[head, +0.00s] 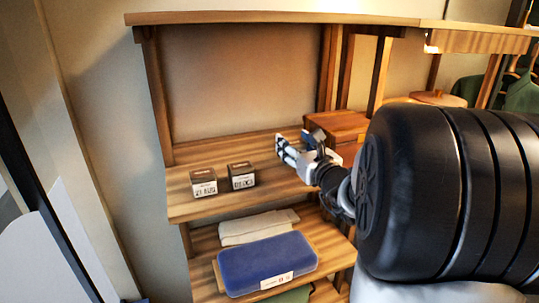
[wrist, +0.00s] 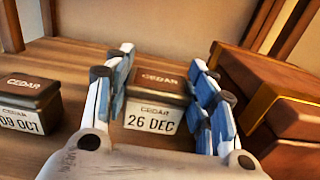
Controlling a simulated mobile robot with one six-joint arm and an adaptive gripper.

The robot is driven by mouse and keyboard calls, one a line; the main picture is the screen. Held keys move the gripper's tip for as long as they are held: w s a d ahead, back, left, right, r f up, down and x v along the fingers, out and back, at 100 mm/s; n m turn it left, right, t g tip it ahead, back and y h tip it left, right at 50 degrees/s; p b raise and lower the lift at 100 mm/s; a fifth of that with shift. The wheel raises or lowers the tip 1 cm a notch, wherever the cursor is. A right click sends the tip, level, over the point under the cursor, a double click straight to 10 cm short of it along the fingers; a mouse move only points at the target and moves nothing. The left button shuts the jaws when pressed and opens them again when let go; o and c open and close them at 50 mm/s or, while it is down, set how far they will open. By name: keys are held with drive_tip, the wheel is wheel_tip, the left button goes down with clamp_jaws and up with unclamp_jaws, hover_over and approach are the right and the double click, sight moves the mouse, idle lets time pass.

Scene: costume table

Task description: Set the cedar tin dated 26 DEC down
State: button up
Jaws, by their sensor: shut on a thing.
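The cedar tin dated 26 DEC (wrist: 152,117) has a dark brown lid and a white label, and sits upright between my fingers in the wrist view. My gripper (wrist: 162,62) is shut on it, one blue-padded finger at each side. The tin is at or just over the wooden shelf; I cannot tell whether it touches. In the head view my gripper (head: 292,152) is over the right part of the middle shelf (head: 215,207), and the tin cannot be made out there.
A cedar tin dated 09 OCT (wrist: 28,92) stands left of the held tin; it also shows in the head view (head: 241,176), beside another tin (head: 203,183). A reddish wooden box (wrist: 265,90) stands close on the right. A blue case (head: 265,262) lies on the lower shelf.

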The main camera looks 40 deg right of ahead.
drive_tip(key=shift+f, duration=1.85)
drive_tip(key=o, duration=1.2)
drive_tip(key=shift+f, duration=0.1)
drive_tip(key=shift+r, duration=0.2)
drive_tip(key=b+v, duration=0.2)
drive_tip(key=v, duration=1)
drive_tip(key=shift+f+b, duration=0.15)
drive_tip(key=shift+b, duration=0.2)
